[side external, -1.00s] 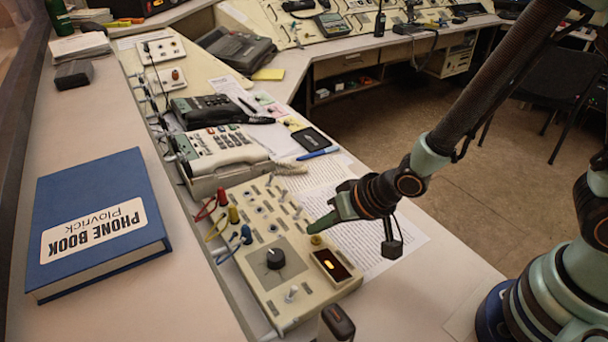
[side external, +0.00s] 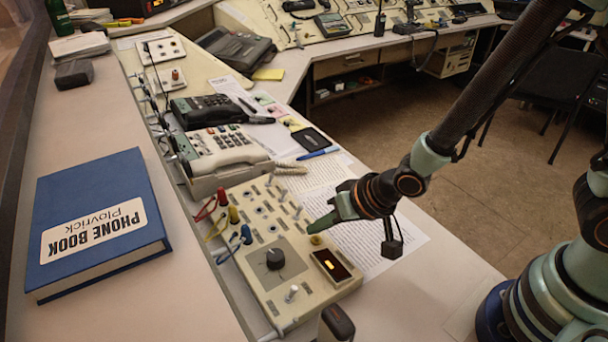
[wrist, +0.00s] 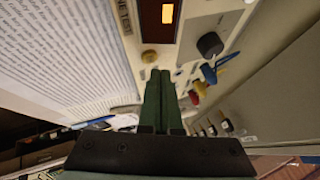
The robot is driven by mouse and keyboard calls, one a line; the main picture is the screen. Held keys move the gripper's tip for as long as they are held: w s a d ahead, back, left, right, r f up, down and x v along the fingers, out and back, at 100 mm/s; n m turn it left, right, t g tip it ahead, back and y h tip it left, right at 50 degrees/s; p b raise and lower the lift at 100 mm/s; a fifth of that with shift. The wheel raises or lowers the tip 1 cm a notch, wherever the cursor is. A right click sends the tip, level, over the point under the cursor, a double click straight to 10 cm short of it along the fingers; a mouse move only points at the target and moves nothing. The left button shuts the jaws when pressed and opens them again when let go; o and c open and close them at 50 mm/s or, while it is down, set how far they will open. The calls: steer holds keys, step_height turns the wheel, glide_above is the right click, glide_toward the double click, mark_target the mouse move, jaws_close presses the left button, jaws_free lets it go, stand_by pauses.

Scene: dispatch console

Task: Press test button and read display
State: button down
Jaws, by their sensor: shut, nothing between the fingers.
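A cream test panel (side external: 253,277) lies on the desk, with a black knob (side external: 275,258), switches and coloured plugs. Its small display (side external: 332,266) shows a lit orange mark; the display also shows in the wrist view (wrist: 157,18). A round yellowish button (side external: 316,240) sits beside the display; it also shows in the wrist view (wrist: 149,56). My gripper (side external: 312,228) is shut and empty, its green fingertips just by the button. In the wrist view the fingertips (wrist: 160,73) end close below the button. I cannot tell whether they touch it.
A blue phone book (side external: 100,222) lies at the left. A cream desk phone (side external: 222,155) stands behind the panel, and printed sheets (side external: 370,237) lie under my gripper. A dark upright object (side external: 337,323) stands at the panel's front. The desk at the front right is clear.

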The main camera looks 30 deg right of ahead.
mark_target(319, 242)
steer(key=shift+f, duration=0.1)
stand_by(0.7)
steer(key=shift+a+f, duration=0.1)
steer(key=shift+f, duration=0.25)
steer(key=shift+f, duration=0.35)
stand_by(0.7)
steer(key=shift+r, duration=0.8)
steer(key=shift+r, duration=2.5)
